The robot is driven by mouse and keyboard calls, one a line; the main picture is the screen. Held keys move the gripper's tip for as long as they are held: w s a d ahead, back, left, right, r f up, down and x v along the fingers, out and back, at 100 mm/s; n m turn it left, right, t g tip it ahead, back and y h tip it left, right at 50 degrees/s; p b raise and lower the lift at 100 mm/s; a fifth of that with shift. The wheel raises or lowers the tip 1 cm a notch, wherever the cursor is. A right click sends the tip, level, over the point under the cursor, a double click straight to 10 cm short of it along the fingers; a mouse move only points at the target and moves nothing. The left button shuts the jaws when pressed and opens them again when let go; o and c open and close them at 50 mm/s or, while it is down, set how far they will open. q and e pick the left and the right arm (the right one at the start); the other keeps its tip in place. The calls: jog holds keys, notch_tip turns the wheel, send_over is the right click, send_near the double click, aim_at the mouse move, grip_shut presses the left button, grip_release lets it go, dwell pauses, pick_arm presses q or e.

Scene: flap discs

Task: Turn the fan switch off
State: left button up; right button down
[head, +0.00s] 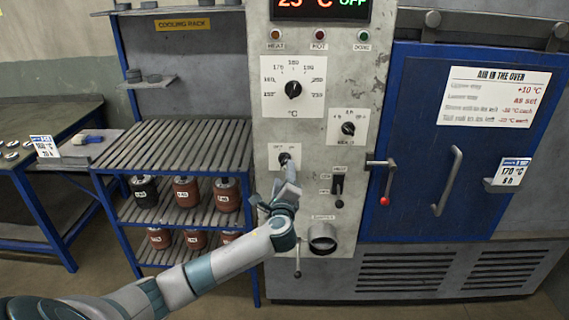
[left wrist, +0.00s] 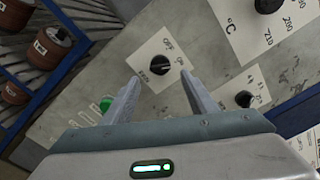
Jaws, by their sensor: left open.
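The fan switch is a small black rotary knob (head: 284,158) on a white plate, low on the grey control panel (head: 372,60). It also shows in the left wrist view (left wrist: 160,66), where the plate looks tilted. A light mark on the knob seems to point right in that view, towards the lower of two small labels, which are hard to read. My left gripper (head: 288,175) is at the switch in the head view. In the wrist view its open fingers (left wrist: 161,80) point at the panel, with the knob framed between their tips. Contact cannot be told. My right gripper is not in view.
The temperature dial (head: 293,89) sits above the switch, and a smaller dial (head: 348,128) to its right. A black lever (head: 338,188) and a round port (head: 322,238) are nearby. A green button (left wrist: 106,103) is beside one finger. A slatted rack (head: 175,146) stands left, the blue oven door (head: 470,190) right.

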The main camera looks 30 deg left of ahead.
aim_at(285, 163)
pick_arm(q)
jog(key=shift+p+x, duration=0.6)
jog(key=shift+x, duration=2.4)
jog(key=c, duration=1.1)
